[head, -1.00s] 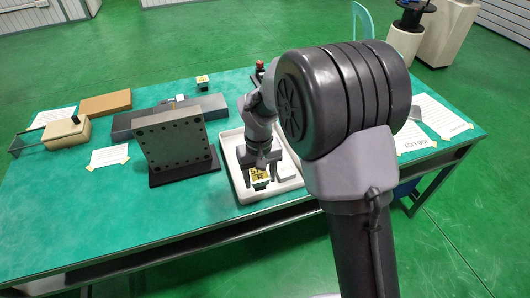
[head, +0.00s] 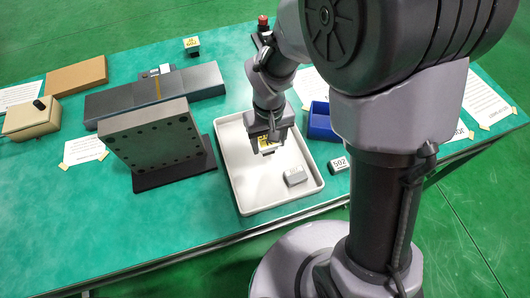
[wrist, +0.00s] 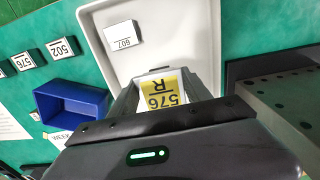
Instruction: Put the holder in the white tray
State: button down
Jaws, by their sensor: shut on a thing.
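The white tray (head: 240,180) lies on the green table, and its floor also shows in the wrist view (wrist: 170,25). My gripper (head: 266,142) points down over the tray, inside its outline. I cannot tell whether the held holder touches the tray floor. A grey holder with a white label (head: 294,176) sits in the tray near its front right corner; it shows in the wrist view (wrist: 123,35).
A dark angle plate with holes (head: 155,140) stands just left of the tray. A blue bin (head: 322,122) and a holder marked 502 (head: 338,164) are right of it. Another yellow-labelled holder (head: 192,45) stands at the back. The tray's middle floor is clear.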

jog(key=s+d+f, duration=0.1)
jog(key=s+f, duration=0.1)
jog(key=s, duration=0.3)
jog(key=w+a+b, duration=0.1)
jog(key=w, duration=0.3)
jog(key=w+a+f+b, duration=0.1)
jog(key=w, duration=0.4)
jog(key=w+a+b, duration=0.1)
jog(key=w, duration=0.4)
jog(key=shift+w+a+f, duration=0.1)
jog(key=shift+a+f, duration=0.1)
jog(key=shift+a, duration=0.1)
jog(key=shift+w+f+b, duration=0.2)
jog(key=shift+b, duration=0.25)
jog(key=shift+f+b, duration=0.8)
jog(key=shift+f, duration=0.65)
jog(key=shift+f, duration=0.15)
jog(key=shift+c, duration=2.4)
grip_release()
